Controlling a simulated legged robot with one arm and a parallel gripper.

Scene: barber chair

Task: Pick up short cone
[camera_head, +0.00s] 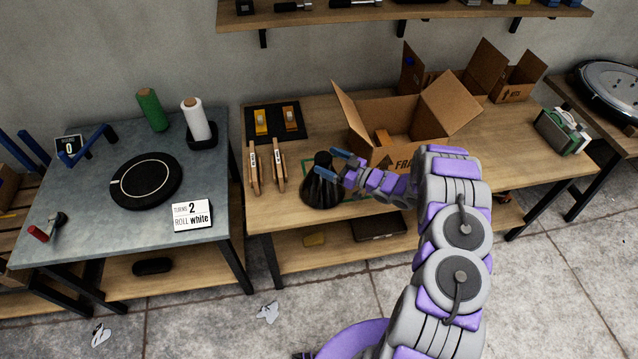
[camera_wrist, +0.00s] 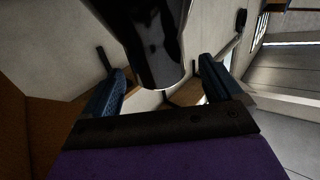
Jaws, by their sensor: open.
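The short cone (camera_head: 319,191) is dark, glossy and ridged, and stands upright on the wooden table, left of the open cardboard box. My gripper (camera_head: 337,163) comes from the right at the height of the cone's upper part. Its blue fingers are open. In the wrist view a shiny black body, apparently the cone (camera_wrist: 152,45), reaches down from the top edge between the two fingertips of my gripper (camera_wrist: 162,75). Gaps show on both sides of it. In the head view a finger partly covers the cone's right side.
Two wooden clamp-like pieces (camera_head: 265,167) stand just left of the cone. The open cardboard box (camera_head: 397,118) is behind my wrist. A black mat (camera_head: 272,122) with two orange-topped items lies behind. A grey table (camera_head: 85,218) with rolls and a round disc stands at left.

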